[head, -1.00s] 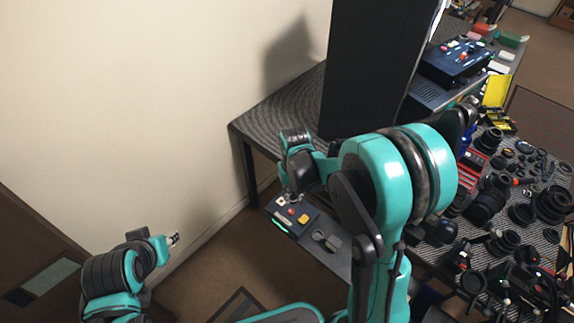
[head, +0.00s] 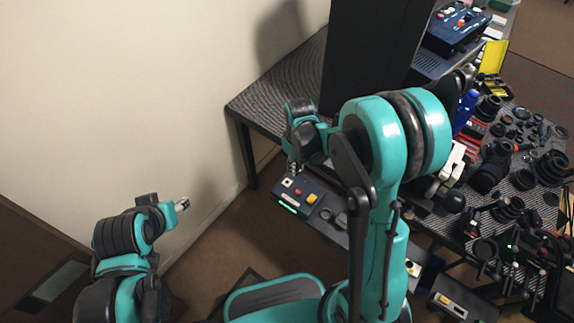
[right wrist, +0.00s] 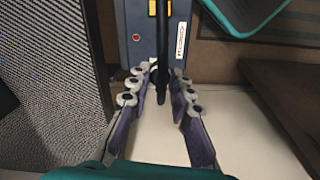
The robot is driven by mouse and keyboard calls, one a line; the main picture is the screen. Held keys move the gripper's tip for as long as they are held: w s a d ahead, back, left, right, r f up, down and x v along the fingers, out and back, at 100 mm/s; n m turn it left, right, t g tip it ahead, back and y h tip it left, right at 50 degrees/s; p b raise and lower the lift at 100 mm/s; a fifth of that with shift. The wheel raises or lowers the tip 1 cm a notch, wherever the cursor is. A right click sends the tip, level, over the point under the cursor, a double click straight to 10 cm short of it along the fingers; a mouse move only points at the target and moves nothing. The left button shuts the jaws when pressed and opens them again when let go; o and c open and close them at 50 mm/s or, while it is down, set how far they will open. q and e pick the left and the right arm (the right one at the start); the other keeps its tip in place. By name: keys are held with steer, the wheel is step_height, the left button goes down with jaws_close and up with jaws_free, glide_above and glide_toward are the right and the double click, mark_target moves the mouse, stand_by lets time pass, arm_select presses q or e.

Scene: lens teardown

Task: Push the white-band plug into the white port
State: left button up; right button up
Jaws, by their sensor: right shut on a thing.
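My right gripper (head: 291,172) hangs just above the near-wall end of a dark blue box. In the right wrist view my gripper (right wrist: 162,88) has its fingers on either side of a slim black plug or cord (right wrist: 162,82). A small white square with a dark centre, likely the white port (head: 287,183), shows on the box top just below the gripper. I cannot tell whether the plug touches it. My left gripper (head: 183,204) is far to the left, empty-looking, too small to tell its opening.
The blue box (head: 322,212) has a red button (head: 298,193), a yellow button (head: 312,198) and a lit green strip. A dark patterned table (head: 262,98) and a tall black panel (head: 365,60) stand behind. Lens parts crowd the right-hand table.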

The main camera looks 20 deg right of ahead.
steer(key=w+a+f+n, duration=0.2)
steer(key=w+f+n, duration=0.1)
steer(key=n, duration=1.2)
steer(key=shift+w+f+n, duration=0.3)
steer(key=shift+w+f, duration=0.1)
steer(key=shift+f, duration=0.5)
steer(key=shift+a, duration=0.1)
steer(key=shift+f+b, duration=2)
steer(key=shift+f, duration=0.9)
steer(key=shift+b, duration=0.45)
steer(key=shift+f+b, duration=0.55)
steer(key=shift+f, duration=0.05)
steer(key=o, duration=1)
